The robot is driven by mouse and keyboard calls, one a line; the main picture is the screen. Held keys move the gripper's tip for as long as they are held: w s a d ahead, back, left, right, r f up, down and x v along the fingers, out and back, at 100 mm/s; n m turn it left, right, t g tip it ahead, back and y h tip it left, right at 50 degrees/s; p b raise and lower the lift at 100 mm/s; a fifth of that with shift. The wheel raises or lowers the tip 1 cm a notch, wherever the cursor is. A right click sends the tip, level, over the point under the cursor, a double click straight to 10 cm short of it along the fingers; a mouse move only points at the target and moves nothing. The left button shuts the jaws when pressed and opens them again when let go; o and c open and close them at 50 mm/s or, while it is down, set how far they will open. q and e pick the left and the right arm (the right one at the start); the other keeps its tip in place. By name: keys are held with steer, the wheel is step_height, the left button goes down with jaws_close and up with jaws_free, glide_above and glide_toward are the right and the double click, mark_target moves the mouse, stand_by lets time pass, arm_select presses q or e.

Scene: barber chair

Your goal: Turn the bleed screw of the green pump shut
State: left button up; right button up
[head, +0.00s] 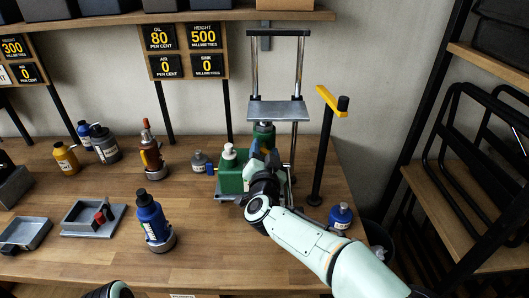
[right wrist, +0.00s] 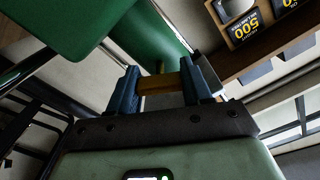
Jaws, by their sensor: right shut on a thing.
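The green pump (head: 232,176) stands on the wooden bench below a metal lifting frame. It has a green block with a white-topped part and a green cylinder (head: 264,136) behind. My right gripper (head: 266,160) reaches in at the pump's right side and hides part of it. In the right wrist view, its two blue fingers (right wrist: 166,88) are shut on a brass-coloured piece, which looks like the bleed screw (right wrist: 175,84). Green pump body (right wrist: 55,30) fills the upper left there. The screw is hidden in the head view. My left gripper is not in view.
A black post with a yellow arm (head: 332,101) and a blue bottle (head: 341,216) stand right of the pump. Left are a blue bottle (head: 152,220), a red-brown pump (head: 151,155) and grey trays (head: 92,218). A sign (head: 185,52) reads oil 80, height 500, air 0.

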steer(key=m+b, duration=0.2)
steer(key=m, duration=0.1)
steer(key=shift+f, duration=0.15)
steer(key=m+b, duration=0.2)
steer(key=m, duration=0.3)
steer(key=shift+m+b, duration=0.35)
steer(key=shift+m, duration=0.05)
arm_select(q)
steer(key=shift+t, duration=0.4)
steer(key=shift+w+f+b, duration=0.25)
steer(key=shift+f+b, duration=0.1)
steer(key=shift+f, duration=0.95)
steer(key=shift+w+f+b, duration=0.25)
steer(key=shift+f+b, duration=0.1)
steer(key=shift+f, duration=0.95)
arm_select(e)
steer(key=shift+m, duration=1.4)
steer(key=o, duration=1.1)
steer(key=shift+c, duration=0.2)
steer(key=shift+s, duration=0.1)
